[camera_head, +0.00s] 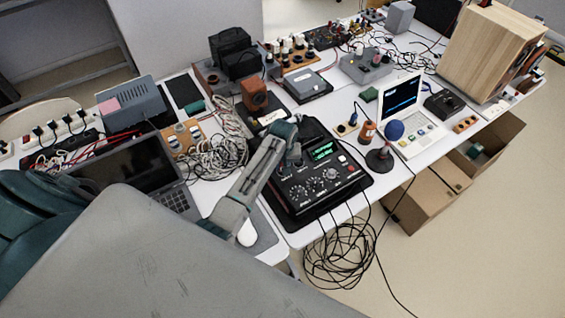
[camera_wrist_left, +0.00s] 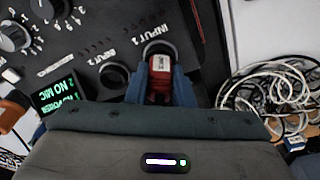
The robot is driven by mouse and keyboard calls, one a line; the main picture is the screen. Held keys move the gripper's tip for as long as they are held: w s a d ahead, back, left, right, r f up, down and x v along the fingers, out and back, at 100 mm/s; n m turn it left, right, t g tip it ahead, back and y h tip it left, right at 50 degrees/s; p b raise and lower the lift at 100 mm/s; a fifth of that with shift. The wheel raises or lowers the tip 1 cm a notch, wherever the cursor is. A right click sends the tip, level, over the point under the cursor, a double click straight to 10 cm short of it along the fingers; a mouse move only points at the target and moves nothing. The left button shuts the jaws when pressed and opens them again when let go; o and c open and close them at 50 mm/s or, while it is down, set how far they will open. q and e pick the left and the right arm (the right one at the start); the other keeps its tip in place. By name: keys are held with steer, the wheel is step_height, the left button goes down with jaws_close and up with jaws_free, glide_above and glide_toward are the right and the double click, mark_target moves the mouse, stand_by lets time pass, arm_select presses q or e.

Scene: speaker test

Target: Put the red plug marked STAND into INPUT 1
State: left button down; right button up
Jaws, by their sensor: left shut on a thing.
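The red plug (camera_wrist_left: 160,88) carries a white label too small to read. It is between the fingers of my left gripper (camera_wrist_left: 162,82), which is shut on it. The plug's front end is at the dark ring of INPUT 1 (camera_wrist_left: 150,47); I cannot tell how deep it sits. The INPUT 2 socket (camera_wrist_left: 112,74) is beside it, to the left. Both are on the black audio device (camera_head: 318,182); its screen (camera_wrist_left: 58,95) reads NO MIC. In the head view my left gripper (camera_head: 296,150) is over the device's back left part, and the plug is hidden. My right gripper is out of view.
Tangled white cables (camera_head: 216,155) lie left of the device, near a laptop (camera_head: 125,165). A microphone with a blue ball (camera_head: 394,131) and a dark-based stand (camera_head: 379,160) are to its right. Black cables (camera_head: 340,255) hang off the front edge.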

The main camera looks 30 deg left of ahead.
arm_select(q)
steer(key=c, duration=1.2)
jaws_free()
steer(key=shift+r, duration=0.1)
steer(key=r+b, duration=0.1)
steer(key=r, duration=0.2)
steer(key=s+r+b, duration=0.1)
steer(key=r, duration=0.3)
steer(key=r+b, duration=0.1)
steer(key=r, duration=0.2)
steer(key=shift+s+d+r, duration=0.2)
steer(key=shift+d+r, duration=0.05)
steer(key=shift+d, duration=0.15)
